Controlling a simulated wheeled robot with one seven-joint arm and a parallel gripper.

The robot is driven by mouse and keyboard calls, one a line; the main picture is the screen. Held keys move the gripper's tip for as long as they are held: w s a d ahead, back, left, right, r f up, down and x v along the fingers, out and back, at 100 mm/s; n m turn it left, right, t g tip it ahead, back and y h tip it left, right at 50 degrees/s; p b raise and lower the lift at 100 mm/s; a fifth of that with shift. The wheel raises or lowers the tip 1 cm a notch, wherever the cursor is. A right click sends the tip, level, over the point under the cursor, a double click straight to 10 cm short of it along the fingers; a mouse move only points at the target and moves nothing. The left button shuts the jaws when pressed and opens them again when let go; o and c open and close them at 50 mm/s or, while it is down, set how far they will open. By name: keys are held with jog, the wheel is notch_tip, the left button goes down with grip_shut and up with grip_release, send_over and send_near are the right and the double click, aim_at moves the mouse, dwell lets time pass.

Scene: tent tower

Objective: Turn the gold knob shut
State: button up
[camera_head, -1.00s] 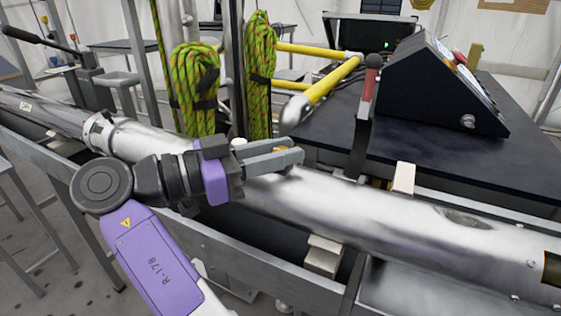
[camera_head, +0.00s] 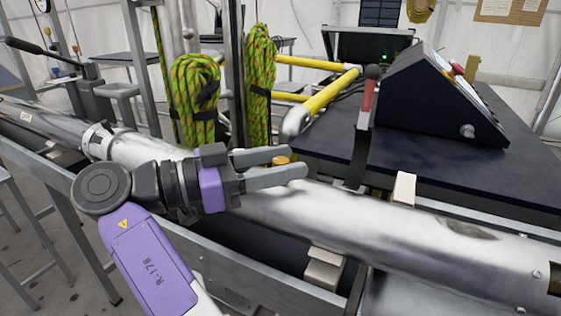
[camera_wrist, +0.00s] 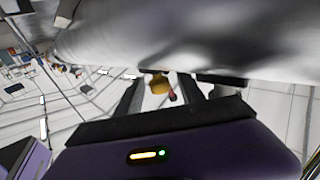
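The gold knob (camera_head: 281,160) is a small round cap on the far side of the long silver tube (camera_head: 340,212). In the head view it shows between the two grey fingers of my gripper (camera_head: 298,161), near their tips. The near finger covers its lower part. My gripper is open, and I see no clear contact with the knob. In the wrist view the gold knob (camera_wrist: 159,84) lies between the dark fingers of my gripper (camera_wrist: 178,90), closer to the left one. A small red part shows beside it.
Yellow-handled bars (camera_head: 327,94) and a red-handled lever (camera_head: 366,105) stand beyond the tube. A sloped black control box (camera_head: 430,100) sits on the dark table (camera_head: 500,170). Green rope coils (camera_head: 195,95) hang behind my gripper. A cream block (camera_head: 323,268) is below the tube.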

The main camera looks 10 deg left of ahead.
jog(key=v, duration=0.7)
jog(key=shift+s+a, duration=0.15)
jog(key=shift+a, duration=0.2)
